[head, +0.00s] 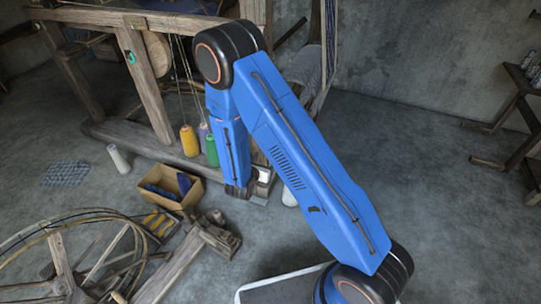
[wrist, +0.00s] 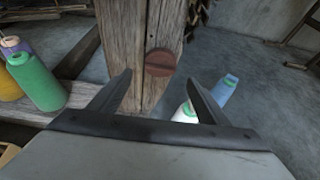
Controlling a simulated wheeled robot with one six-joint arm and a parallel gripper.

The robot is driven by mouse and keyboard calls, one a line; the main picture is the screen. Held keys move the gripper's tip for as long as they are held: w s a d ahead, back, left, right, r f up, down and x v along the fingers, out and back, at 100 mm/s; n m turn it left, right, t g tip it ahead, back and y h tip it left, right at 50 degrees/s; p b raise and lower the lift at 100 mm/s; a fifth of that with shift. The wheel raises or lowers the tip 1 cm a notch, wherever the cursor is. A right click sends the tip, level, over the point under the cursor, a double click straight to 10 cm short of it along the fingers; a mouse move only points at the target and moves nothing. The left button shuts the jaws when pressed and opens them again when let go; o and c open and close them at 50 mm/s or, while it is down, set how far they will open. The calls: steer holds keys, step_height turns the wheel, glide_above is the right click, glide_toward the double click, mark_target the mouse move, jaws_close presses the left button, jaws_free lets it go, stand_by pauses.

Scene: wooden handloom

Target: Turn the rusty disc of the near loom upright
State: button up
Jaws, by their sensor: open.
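The rusty disc (wrist: 160,62) is a reddish-brown round piece on the face of a wooden loom post (wrist: 121,35) in the wrist view. A faint line seems to cross it nearly sideways; its exact tilt is hard to tell. My gripper (wrist: 160,79) is open, with one dark finger on each side of the disc's lower part in the picture. The fingers look apart from the disc and nothing is between them. In the head view the near loom (head: 150,85) stands at the upper left. My blue arm hides the disc and gripper there.
A green spool (wrist: 35,80) stands left of the post; a white spool (wrist: 184,113) and a blue spool (wrist: 225,90) lie right of it. A cardboard box (head: 187,193) and a spinning wheel (head: 60,258) are at lower left. Floor at right (head: 430,190) is clear.

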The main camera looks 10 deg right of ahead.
steer(key=x, duration=0.6)
steer(key=shift+w+d, duration=0.1)
steer(key=shift+d, duration=0.05)
steer(key=shift+c, duration=0.6)
steer(key=c, duration=0.9)
